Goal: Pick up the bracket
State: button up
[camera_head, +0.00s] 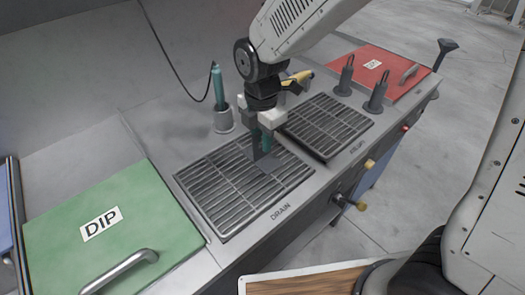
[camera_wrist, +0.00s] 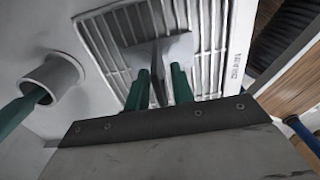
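The bracket (camera_head: 264,161) is a grey metal piece on the drain grate (camera_head: 215,196), towards its back right. In the wrist view it shows a flat pale plate (camera_wrist: 170,47) against the grate bars and a thin darker upright part (camera_wrist: 157,90). My gripper (camera_head: 262,144) points down over it. In the wrist view the two green fingers (camera_wrist: 160,78) stand on either side of the upright part, with narrow gaps visible, so they look open around it. The head view partly hides the bracket behind the fingers.
A green DIP lid (camera_head: 125,232) with a bar handle lies left. A teal-handled tool stands in a grey cup (camera_head: 223,120) behind the grate. A second grate (camera_head: 328,124), dark posts (camera_head: 376,98) and a red lid (camera_head: 375,68) lie right. Knobs (camera_head: 368,165) jut from the front.

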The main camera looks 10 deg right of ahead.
grip_shut()
dwell(1.2)
